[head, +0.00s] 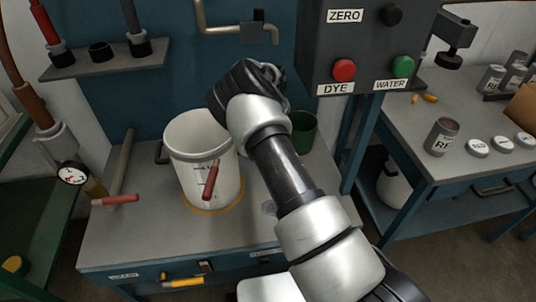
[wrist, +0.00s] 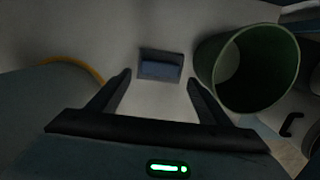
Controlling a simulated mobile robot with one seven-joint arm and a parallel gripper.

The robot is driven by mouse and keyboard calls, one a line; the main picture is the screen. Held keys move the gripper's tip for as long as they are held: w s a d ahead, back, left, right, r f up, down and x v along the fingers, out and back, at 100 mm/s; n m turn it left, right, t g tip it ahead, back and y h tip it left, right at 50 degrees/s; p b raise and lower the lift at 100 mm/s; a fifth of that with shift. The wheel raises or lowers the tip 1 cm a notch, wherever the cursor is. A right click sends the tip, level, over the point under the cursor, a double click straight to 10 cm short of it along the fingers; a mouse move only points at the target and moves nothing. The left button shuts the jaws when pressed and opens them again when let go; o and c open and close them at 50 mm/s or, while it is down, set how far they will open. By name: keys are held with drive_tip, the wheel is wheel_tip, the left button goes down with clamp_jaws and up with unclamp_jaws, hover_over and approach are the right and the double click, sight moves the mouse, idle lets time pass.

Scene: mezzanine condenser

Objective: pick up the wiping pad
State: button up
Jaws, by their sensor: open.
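A small blue-grey block, which looks like the wiping pad (wrist: 160,68), lies on the grey bench top in the wrist view. My gripper (wrist: 158,80) is open, with one finger to each side of the pad's near end in the picture. Nothing is held, and I cannot tell the height left between the fingertips and the pad. In the head view my arm covers this spot, so the pad and fingertips are hidden there.
A green cup (wrist: 250,70) stands close to the right finger; it also shows in the head view (head: 304,132). A large white bucket (head: 195,165) stands left of my arm, on a yellow ring. The panel with DYE (head: 344,70) and WATER (head: 403,67) buttons hangs above right.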

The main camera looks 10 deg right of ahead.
drive_tip(key=f, duration=0.2)
drive_tip(key=f+b, duration=0.1)
drive_tip(key=f, duration=0.3)
drive_tip(key=shift+w, duration=0.4)
drive_tip(key=c, duration=0.8)
drive_tip(key=shift+c, duration=0.2)
drive_tip(key=shift+s+r, duration=0.2)
drive_tip(key=shift+r, duration=0.35)
wheel_tip(320, 180, up, 6)
drive_tip(key=shift+r+p, duration=0.15)
drive_tip(key=shift+p, duration=0.85)
drive_tip(key=s+p, duration=0.2)
drive_tip(key=s, duration=1.7)
drive_tip(key=shift+s+f, duration=0.25)
drive_tip(key=shift+s, duration=0.1)
